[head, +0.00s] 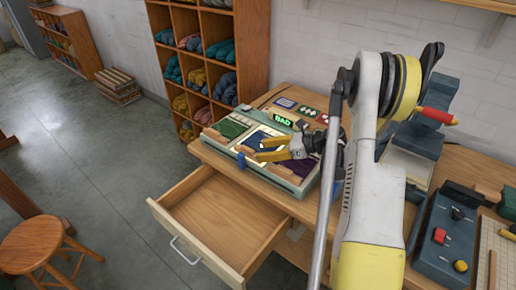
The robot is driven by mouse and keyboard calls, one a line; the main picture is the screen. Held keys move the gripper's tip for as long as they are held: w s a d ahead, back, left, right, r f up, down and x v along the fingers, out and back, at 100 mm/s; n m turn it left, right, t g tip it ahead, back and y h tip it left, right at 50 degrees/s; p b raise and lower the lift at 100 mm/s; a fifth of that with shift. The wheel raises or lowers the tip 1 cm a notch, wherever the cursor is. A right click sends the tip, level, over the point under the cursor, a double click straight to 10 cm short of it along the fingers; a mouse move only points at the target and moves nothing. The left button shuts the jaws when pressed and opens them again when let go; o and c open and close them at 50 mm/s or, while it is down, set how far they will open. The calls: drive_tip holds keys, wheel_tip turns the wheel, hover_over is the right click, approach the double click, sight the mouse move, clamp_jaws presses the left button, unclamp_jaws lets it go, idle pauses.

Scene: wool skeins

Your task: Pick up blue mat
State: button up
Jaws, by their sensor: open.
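A small blue patterned square (286,103), which looks like a flat mat, lies at the back of the wooden table. A larger dark blue piece (262,138) lies in the middle section of a pale sectioned tray (288,182). I cannot tell which of the two is the blue mat. My gripper (261,150) has yellow fingers, spread apart with nothing between them. It is over the tray, in front of the dark blue piece and partly covering it. I cannot tell its height above the tray.
Green (231,128) and purple pieces (291,168) lie in the tray's other sections. An open, empty drawer (222,215) juts out below. A blue-grey control box (443,237) stands at right.

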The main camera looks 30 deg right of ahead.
sight(253, 151)
drive_tip(key=b+x, duration=0.1)
drive_tip(key=x, duration=0.3)
drive_tip(key=shift+a, duration=0.15)
drive_tip(key=shift+r, duration=0.1)
clamp_jaws()
drive_tip(key=shift+r, duration=0.1)
